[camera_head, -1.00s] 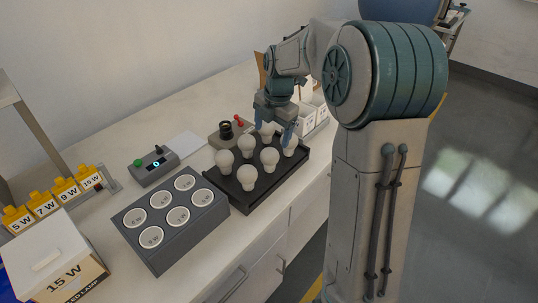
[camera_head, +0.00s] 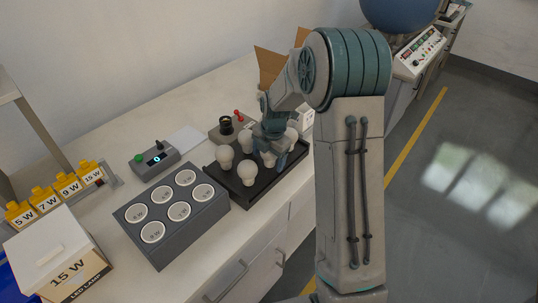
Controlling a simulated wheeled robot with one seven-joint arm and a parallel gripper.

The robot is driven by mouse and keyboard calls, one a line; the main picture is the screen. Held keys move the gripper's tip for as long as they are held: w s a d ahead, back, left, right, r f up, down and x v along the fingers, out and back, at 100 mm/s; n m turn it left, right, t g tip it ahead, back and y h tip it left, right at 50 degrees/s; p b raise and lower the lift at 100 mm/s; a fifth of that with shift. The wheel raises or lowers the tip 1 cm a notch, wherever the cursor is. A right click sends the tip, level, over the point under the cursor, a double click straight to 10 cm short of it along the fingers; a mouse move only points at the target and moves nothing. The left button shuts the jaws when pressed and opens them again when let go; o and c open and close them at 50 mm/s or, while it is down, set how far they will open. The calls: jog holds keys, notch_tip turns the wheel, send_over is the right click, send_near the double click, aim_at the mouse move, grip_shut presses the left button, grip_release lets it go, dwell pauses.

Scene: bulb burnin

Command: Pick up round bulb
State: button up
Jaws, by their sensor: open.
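Several round white bulbs stand on a black tray (camera_head: 240,198) on the bench. One bulb (camera_head: 224,157) is at the tray's left, one (camera_head: 247,172) at the front, one (camera_head: 246,141) at the back and one (camera_head: 269,157) close to my gripper. My gripper (camera_head: 278,152) is open over the right part of the tray, pointing down, with its fingers among the bulbs there. The arm and fingers hide part of the tray's right side, so I cannot tell whether a bulb stands between the fingers.
A grey block with round sockets (camera_head: 165,241) stands left of the tray. Behind are a small meter box (camera_head: 155,160) and a tester with a black socket and red lever (camera_head: 226,128). A 15 W box (camera_head: 60,256) and yellow-tagged holders (camera_head: 67,184) are at left. An open carton (camera_head: 268,66) stands behind the arm.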

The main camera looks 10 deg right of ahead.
jog(key=c, duration=1.1)
jog(key=shift+o, duration=0.2)
jog(key=shift+r, duration=0.1)
